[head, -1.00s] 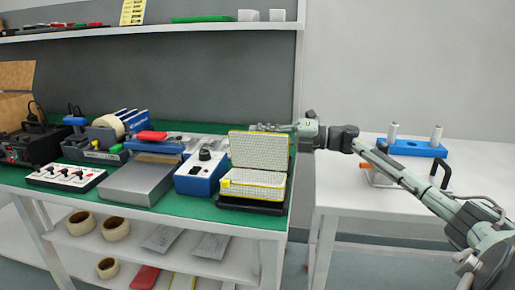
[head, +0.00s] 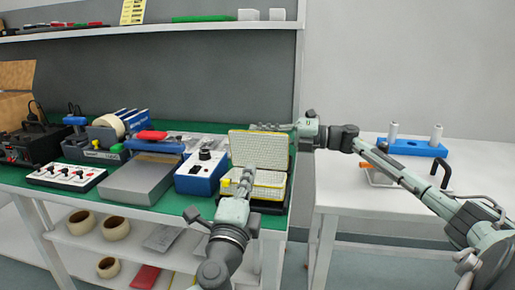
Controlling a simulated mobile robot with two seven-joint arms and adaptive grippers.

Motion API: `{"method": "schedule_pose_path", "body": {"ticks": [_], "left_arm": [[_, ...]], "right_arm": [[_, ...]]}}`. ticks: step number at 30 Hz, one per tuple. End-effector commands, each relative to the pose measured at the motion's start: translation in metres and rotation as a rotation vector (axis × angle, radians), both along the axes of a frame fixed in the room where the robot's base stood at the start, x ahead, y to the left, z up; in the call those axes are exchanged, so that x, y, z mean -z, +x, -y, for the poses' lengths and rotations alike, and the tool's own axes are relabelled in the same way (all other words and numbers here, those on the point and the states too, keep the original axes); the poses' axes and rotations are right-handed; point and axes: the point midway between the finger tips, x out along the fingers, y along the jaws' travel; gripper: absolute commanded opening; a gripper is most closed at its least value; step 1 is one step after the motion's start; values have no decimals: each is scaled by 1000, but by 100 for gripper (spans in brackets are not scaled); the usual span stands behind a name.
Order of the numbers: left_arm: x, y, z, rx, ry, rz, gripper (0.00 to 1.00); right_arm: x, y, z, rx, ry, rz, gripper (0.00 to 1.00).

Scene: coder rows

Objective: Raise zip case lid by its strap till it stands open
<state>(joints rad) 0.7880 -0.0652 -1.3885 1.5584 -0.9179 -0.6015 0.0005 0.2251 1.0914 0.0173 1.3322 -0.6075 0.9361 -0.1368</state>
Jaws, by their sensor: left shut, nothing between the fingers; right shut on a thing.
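The zip case stands open near the right end of the green bench. Its pale, yellow-edged lid (head: 258,145) stands up at the back of its yellow-edged lower half (head: 270,181). My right gripper (head: 268,127) reaches in from the right at the lid's top edge and is shut on the strap there. The strap itself is hidden or too small to make out. My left gripper (head: 246,174) comes up from below, shut and empty, in front of the lower half and covering part of it. I cannot tell whether it touches the case.
A blue box with a dial (head: 201,172) stands just left of the case. A grey metal box (head: 140,180) and a white switch panel (head: 66,176) are farther left. A white table (head: 345,200) on the right holds a blue block with posts (head: 412,148).

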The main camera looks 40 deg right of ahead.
Motion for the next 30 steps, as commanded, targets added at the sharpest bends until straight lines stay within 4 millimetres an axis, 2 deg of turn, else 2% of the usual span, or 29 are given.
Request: {"method": "schedule_pose_path", "body": {"ticks": [6,13,19,30], "left_arm": [[-11,31,37,-1,1,3,0],[-19,56,66,-1,0,1,0],[-21,65,77,-1,-1,-2,0],[-21,67,78,0,-1,-3,0]], "right_arm": [[2,0,0,1,-3,-4,0],[3,0,0,1,-3,-4,0],[3,0,0,1,-3,-4,0],[3,0,0,1,-3,-4,0]]}}
